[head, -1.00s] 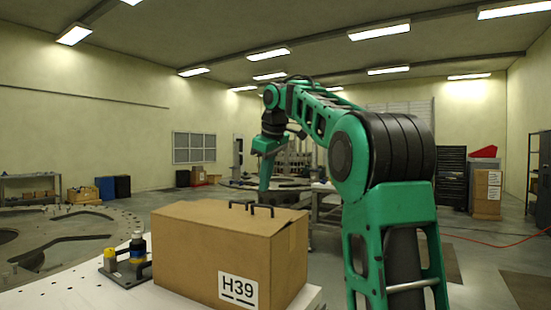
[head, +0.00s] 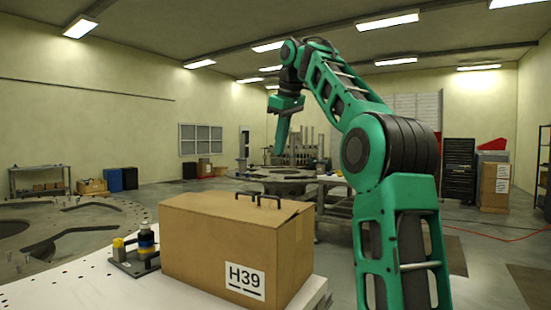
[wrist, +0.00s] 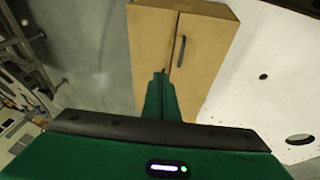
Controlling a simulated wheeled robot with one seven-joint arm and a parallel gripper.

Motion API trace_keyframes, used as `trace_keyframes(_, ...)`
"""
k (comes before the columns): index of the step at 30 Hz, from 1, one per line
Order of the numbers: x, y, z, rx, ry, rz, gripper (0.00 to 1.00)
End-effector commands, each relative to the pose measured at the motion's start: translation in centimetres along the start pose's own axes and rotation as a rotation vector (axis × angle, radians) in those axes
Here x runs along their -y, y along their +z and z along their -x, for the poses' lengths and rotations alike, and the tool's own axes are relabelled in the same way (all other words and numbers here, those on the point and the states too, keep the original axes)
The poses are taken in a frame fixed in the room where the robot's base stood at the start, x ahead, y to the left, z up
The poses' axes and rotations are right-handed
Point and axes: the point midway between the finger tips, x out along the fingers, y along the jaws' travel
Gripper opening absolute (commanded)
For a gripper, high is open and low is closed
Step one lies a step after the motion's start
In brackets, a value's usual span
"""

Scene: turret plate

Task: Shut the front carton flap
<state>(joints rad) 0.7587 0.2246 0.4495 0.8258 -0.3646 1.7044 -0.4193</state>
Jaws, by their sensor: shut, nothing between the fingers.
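The brown carton (head: 215,245), labelled H39, stands on a white tabletop. Its top looks flat in the head view, with two dark handles, one on each flap, close together near the middle. In the wrist view two flaps meet at a seam: the right flap (wrist: 205,50) lies flat with its handle (wrist: 180,51) showing, and the left flap (wrist: 150,40) also looks flat, its handle partly hidden by my fingers. My gripper (head: 279,150) is shut and empty, pointing down, above and beyond the carton in the head view. It also shows in the wrist view (wrist: 160,78).
The white tabletop (head: 70,290) is otherwise largely clear. A large round plate (head: 60,225) lies to the left. Air above the carton is free.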

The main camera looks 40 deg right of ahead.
Motion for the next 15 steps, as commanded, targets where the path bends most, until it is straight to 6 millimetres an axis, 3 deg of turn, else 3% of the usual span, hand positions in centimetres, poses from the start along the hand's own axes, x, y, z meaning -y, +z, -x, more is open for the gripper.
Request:
trace_keyframes(7, 5.9, -0.1, 2.0, 0.004, -0.009, 0.000, 0.00)
trace_keyframes(11, 7.0, -0.2, 2.1, 0.007, -0.011, 0.000, 0.00)
trace_keyframes(15, 7.1, -0.2, 0.8, 0.009, -0.012, -0.001, 0.00)
